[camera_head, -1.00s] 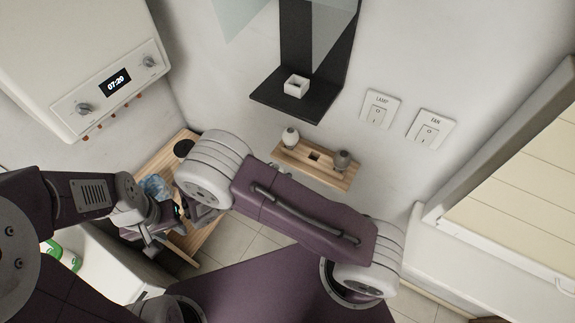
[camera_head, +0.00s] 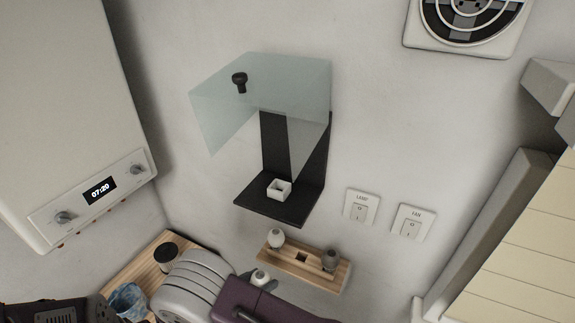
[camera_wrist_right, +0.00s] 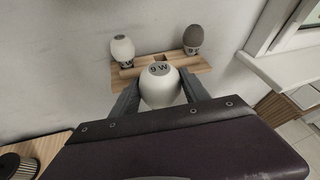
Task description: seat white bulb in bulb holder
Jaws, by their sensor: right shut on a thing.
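My right gripper (camera_head: 262,286) is shut on a white bulb (camera_head: 261,276), just in front of the wooden rack. In the right wrist view the bulb (camera_wrist_right: 160,88) sits between both fingers (camera_wrist_right: 160,97), its marked end facing up. A small white square holder (camera_head: 279,188) stands on a black wall shelf (camera_head: 290,208), up and to the right of the gripper; it looks empty. The wooden rack (camera_head: 273,257) carries another pale bulb (camera_head: 277,238) and a grey bulb (camera_head: 329,260), with an empty square hole between them. My left gripper is out of view.
A glass cover (camera_head: 225,90) with a black knob (camera_head: 240,82) is above the black shelf. LAMP (camera_head: 361,206) and FAN (camera_head: 413,222) switches are to the right. A boiler (camera_head: 70,120) hangs at left. A wooden table (camera_head: 130,275) holds a dark round item (camera_head: 166,256).

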